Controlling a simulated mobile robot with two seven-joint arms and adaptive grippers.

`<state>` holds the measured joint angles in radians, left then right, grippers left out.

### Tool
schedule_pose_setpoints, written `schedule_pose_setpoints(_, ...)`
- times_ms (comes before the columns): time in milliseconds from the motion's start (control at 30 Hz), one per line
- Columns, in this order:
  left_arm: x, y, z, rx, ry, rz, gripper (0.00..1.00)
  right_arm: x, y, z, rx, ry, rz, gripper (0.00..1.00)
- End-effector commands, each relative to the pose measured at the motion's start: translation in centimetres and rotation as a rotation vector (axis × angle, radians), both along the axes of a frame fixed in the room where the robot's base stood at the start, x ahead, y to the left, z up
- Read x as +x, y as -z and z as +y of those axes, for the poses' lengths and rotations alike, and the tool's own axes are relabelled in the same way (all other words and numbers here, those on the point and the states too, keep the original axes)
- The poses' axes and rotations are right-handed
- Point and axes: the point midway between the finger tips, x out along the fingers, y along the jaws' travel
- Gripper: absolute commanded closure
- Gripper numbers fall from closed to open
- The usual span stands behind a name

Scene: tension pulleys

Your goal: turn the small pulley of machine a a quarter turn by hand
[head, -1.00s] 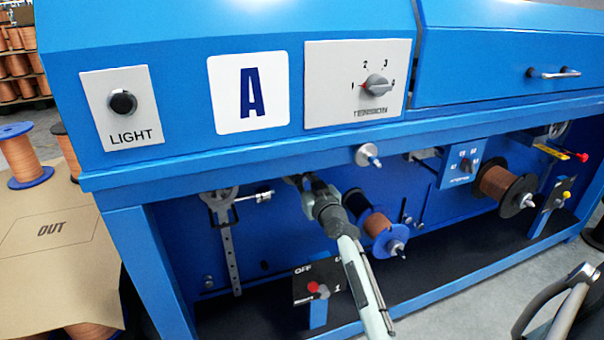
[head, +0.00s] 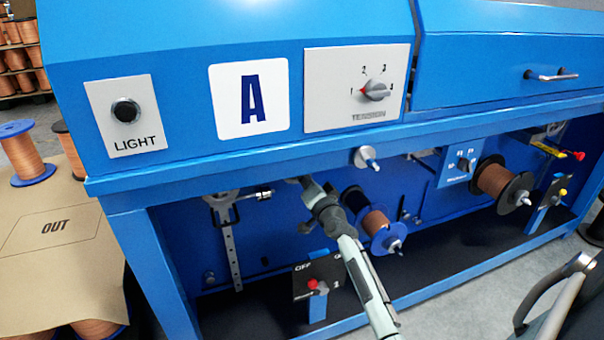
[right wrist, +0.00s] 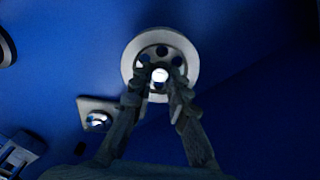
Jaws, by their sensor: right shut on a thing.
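Machine A is the blue bench with the white "A" sign (head: 250,95) in the head view. In the right wrist view a small pale pulley (right wrist: 187,48) with round holes and a bright hub stands on the blue panel. My right gripper (right wrist: 160,76) is shut on the small pulley, its two fingers reaching to the hub from below. In the head view my right gripper (head: 303,182) is under the bench's front ledge, and it hides the pulley there. My left gripper is in neither view.
A copper spool (head: 375,222) is close right of my right arm. An OFF switch panel (head: 318,283) stands below left, and a slotted bracket (head: 230,255) hangs farther left. The ledge (head: 220,175) runs just above. In the wrist view a small plate (right wrist: 97,115) sits lower left.

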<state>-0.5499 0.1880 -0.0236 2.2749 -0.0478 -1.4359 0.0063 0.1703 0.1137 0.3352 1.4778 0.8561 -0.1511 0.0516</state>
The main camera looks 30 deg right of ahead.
Motion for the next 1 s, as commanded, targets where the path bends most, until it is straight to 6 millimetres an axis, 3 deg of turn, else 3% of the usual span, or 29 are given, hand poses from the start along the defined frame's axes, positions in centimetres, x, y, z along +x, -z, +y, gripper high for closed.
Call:
schedule_pose_setpoints(600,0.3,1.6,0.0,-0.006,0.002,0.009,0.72,0.0,0.1,0.0,0.563,0.001,-0.133,1.0)
schedule_pose_setpoints(1000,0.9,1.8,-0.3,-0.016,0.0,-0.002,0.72,0.0,0.2,0.0,0.826,0.001,-0.196,1.0)
